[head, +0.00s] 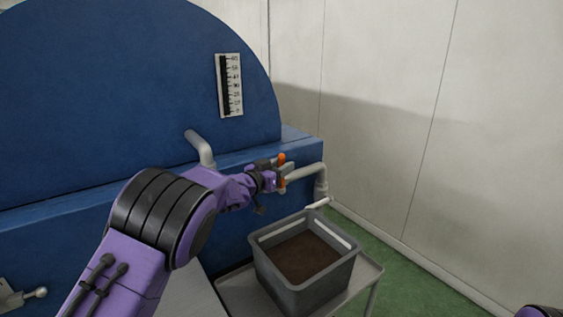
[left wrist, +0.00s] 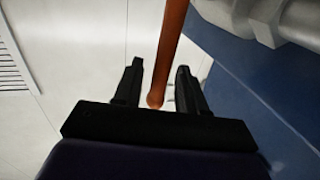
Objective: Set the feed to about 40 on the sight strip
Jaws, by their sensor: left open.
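The sight strip (head: 237,90) is a white plate with numbered marks and a dark column, on the blue machine's round face. The level in the column is too small to read. An orange lever (head: 282,157) stands at the pipe on the machine's right end. My left gripper (head: 279,178) is at the lever, partly hiding it. In the left wrist view the lever (left wrist: 170,45) lies between the two open fingers, its rounded end close to the palm. The gripper is not closed on it. My right gripper is not in view.
The white outlet pipe (head: 308,172) bends down above a grey crate (head: 293,297) with dark brown contents, standing on a small table (head: 367,275). Another pipe (head: 203,148) sticks out of the blue machine (head: 110,80). Green floor (head: 410,285) is clear at right, beside the pale wall.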

